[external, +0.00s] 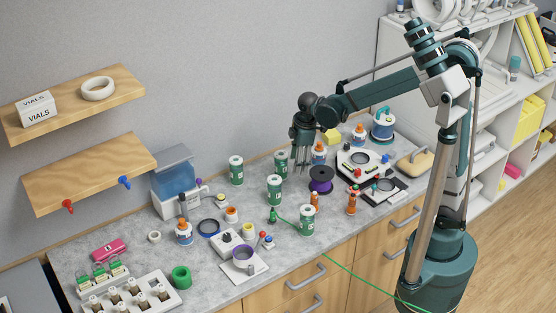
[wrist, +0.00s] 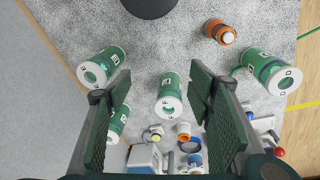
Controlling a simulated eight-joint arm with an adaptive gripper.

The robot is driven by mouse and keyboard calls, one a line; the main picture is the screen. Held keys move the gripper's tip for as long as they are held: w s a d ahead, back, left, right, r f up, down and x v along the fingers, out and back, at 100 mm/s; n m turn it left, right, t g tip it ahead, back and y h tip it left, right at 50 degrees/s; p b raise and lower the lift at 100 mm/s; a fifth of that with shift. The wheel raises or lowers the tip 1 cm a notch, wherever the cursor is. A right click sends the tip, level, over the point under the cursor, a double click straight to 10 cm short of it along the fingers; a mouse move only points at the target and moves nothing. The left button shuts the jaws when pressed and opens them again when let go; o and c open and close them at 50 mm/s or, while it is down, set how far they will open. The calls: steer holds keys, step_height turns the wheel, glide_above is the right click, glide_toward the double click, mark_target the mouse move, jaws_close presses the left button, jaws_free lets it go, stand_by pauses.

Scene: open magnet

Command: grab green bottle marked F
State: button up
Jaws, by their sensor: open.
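Several white-capped green bottles stand on the grey counter. In the external view one (external: 281,162) is beside my gripper (external: 302,163), one (external: 274,188) is in front of it, one (external: 236,170) is farther left, and one (external: 307,220) is near the front edge. In the wrist view they show at upper left (wrist: 112,57), centre (wrist: 171,84), lower left (wrist: 117,122) and right (wrist: 262,66).
A purple spool (external: 321,180) and orange bottles (external: 352,200) stand right of the gripper. A green cord (external: 365,280) runs over the front edge. Wall shelves (external: 90,172) hang at left.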

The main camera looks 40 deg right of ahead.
mark_target(274, 179)
steer(key=a+f+n+p, duration=0.1)
steer(key=a, duration=0.1)
steer(key=w+a+f+n+p, duration=0.1)
steer(key=a, duration=0.2)
steer(key=w+a+f+n+g+p, duration=0.1)
steer(key=a+f, duration=0.1)
steer(key=a, duration=0.1)
steer(key=shift+a+n+h, duration=0.15)
steer(key=shift+n+h, duration=0.15)
steer(key=shift+w+a+f+n+p, duration=0.1)
steer(key=shift+a+f+n+p, duration=0.25)
steer(key=shift+a+f, duration=0.3)
steer(key=shift+f, duration=1.2)
steer(key=shift+f, duration=0.15)
steer(key=shift+w+f, duration=0.15)
steer(key=shift+f, duration=2.3)
steer(key=shift+c, duration=0.6)
steer(key=c, duration=1.1)
